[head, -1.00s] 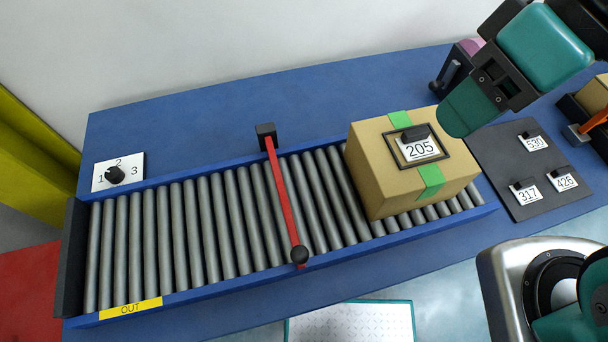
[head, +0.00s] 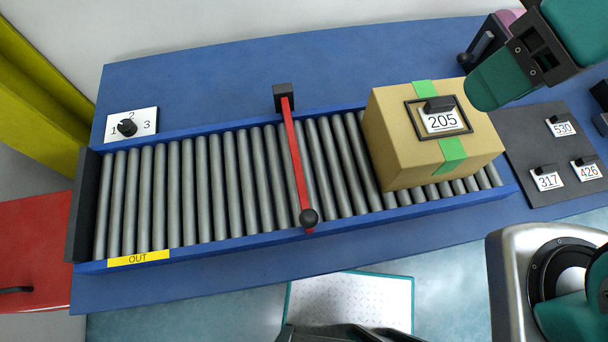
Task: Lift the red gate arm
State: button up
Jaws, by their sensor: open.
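The red gate arm (head: 297,160) lies lowered across the roller conveyor, in front of the box. It runs from a black pivot block (head: 284,96) on the back rail to a black ball knob (head: 308,217) at the front rail.
A cardboard box (head: 400,140) labelled 205 sits on the rollers right of the gate. The rollers (head: 190,200) left of it are empty up to a dark end plate (head: 84,205). A dark board (head: 530,140) with number tags lies at right.

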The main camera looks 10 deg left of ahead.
aim_at(309, 218)
jog(key=u, duration=1.4)
jog(key=k, duration=0.65)
jog(key=z, duration=0.2)
